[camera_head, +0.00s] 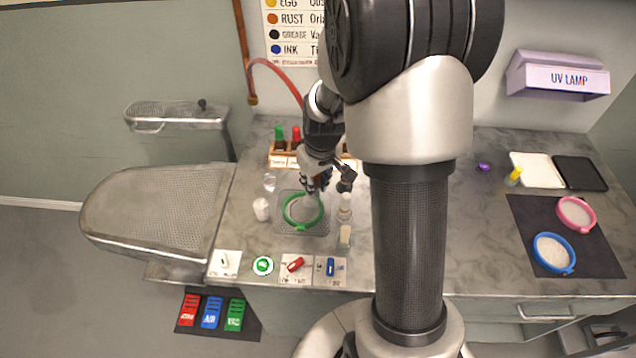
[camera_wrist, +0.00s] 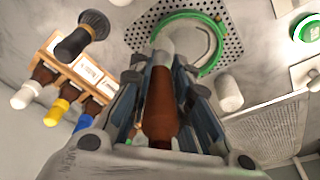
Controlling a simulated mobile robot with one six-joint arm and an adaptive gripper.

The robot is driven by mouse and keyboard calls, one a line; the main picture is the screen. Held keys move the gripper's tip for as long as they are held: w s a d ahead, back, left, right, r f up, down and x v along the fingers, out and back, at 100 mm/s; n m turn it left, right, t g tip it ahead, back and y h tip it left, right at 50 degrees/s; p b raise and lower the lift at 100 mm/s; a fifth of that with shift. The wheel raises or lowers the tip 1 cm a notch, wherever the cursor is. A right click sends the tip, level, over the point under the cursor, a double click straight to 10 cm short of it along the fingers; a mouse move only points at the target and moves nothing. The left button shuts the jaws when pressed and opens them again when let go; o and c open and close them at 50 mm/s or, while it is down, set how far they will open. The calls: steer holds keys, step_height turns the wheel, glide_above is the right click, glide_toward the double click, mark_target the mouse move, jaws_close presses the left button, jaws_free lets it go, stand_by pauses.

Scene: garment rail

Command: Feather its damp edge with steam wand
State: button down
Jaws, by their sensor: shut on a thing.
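My gripper (camera_head: 318,186) is over the green hoop (camera_head: 290,210) at the middle of the bench. In the wrist view it is shut on a brown bottle (camera_wrist: 160,108) with a pale tip, which points toward the hoop (camera_wrist: 222,62). Pale cloth (camera_wrist: 190,42) fills the hoop, which lies on a perforated plate (camera_wrist: 233,27). I cannot clearly identify the steam wand. A pink hose (camera_head: 277,68) runs from a copper wall pipe and passes behind my arm.
A wooden rack (camera_wrist: 60,62) of capped bottles stands close to my gripper, beside a dark-headed tool (camera_wrist: 80,36). A white container (camera_wrist: 229,92) stands near the hoop. Coloured switches (camera_head: 295,265) line the front edge. Pink (camera_head: 562,208) and blue hoops (camera_head: 571,268) lie on a dark mat at right.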

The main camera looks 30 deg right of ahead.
steer(key=shift+w+a, duration=0.2)
steer(key=shift+w, duration=0.35)
steer(key=shift+a, duration=0.1)
steer(key=shift+w+a+p, duration=0.3)
steer(key=shift+w+a, duration=0.35)
steer(key=shift+a, duration=0.35)
steer(key=shift+a, duration=1.25)
steer(key=shift+s, duration=0.1)
